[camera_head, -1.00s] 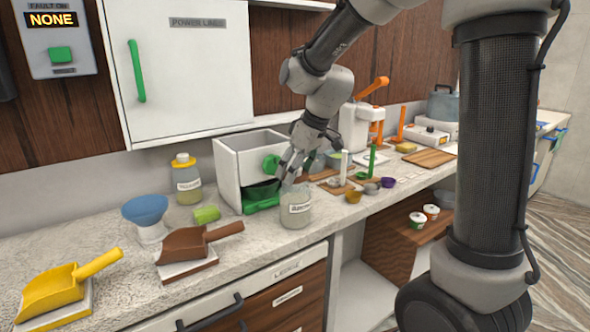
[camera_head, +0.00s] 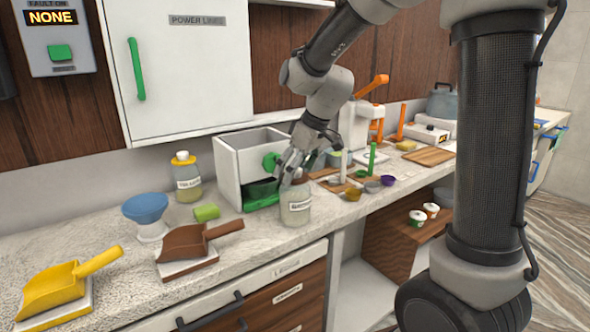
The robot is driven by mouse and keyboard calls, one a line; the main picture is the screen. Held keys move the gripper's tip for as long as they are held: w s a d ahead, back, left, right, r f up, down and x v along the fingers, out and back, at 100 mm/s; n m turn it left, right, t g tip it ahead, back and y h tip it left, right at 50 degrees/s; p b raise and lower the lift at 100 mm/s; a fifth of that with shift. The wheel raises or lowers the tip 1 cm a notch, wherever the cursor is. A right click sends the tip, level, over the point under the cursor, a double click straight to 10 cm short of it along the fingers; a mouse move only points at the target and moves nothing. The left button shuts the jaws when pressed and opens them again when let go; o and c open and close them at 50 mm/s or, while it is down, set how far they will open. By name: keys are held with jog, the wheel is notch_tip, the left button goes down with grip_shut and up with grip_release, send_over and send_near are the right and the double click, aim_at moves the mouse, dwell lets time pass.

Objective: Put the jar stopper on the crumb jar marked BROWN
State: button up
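A clear glass jar (camera_head: 296,210) with a white label stands upright near the counter's front edge, left of centre. The label is too small to read with certainty. A brownish piece (camera_head: 299,180), apparently the stopper, shows at the jar's mouth, partly covered by my fingers. My gripper (camera_head: 287,174) points down at the jar's top. Its fingertips are small and overlap the jar's rim and the stopper, so I cannot tell whether they grip it or whether the stopper is seated.
A white box (camera_head: 229,168) with a green knob and green scoop stands close behind the jar. A brown scoop (camera_head: 189,244), green block (camera_head: 207,213), blue funnel (camera_head: 146,208) and yellow-capped bottle (camera_head: 187,180) are left.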

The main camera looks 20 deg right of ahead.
jog(key=shift+r, duration=0.1)
jog(key=v, duration=1.2)
jog(key=s+d+f+m+h, duration=0.1)
jog(key=s+d+m, duration=0.3)
jog(key=s, duration=0.7)
jog(key=s+d+f+m+h, duration=0.2)
jog(key=s+d+f+m, duration=0.2)
jog(key=s+d, duration=0.3)
jog(key=s, duration=0.5)
jog(key=shift+d+t, duration=0.35)
jog(key=shift+t, duration=0.05)
jog(key=shift+f, duration=0.1)
